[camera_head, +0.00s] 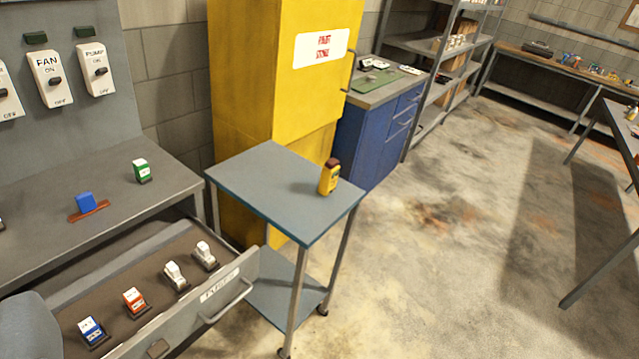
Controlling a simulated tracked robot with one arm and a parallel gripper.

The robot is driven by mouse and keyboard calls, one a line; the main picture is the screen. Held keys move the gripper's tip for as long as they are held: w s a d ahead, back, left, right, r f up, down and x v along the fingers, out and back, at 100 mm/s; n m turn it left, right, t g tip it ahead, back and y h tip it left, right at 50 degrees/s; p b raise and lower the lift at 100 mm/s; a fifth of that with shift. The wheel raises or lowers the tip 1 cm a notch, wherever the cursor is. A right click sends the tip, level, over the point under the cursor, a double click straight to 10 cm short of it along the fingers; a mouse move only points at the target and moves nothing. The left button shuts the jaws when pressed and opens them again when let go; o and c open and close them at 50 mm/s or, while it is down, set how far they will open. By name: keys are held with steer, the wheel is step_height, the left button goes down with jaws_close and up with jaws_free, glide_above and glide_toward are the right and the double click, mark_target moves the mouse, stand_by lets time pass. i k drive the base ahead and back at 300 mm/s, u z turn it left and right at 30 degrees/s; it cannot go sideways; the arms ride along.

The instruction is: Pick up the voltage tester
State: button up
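The voltage tester appears to be the small yellow handheld device (327,182) with a dark reddish-brown top. It stands upright on the grey-blue top of a small wheeled cart (262,192), near the right edge of that top. Nothing touches it and nothing hides it. My gripper's fingers do not show in this view, so I cannot see whether they are open or shut.
Left of the cart, an open drawer (232,292) holds several fuse-like blocks. A workbench (130,207) above it bears a green-and-white block (141,171) and a blue one (86,203). A yellow cabinet (255,80) stands behind the cart. Open floor (420,270) lies right.

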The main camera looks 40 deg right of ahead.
mark_target(329, 173)
steer(key=k, duration=0.6)
steer(key=z, duration=0.6)
steer(key=i, duration=2.1)
steer(key=u, duration=0.4)
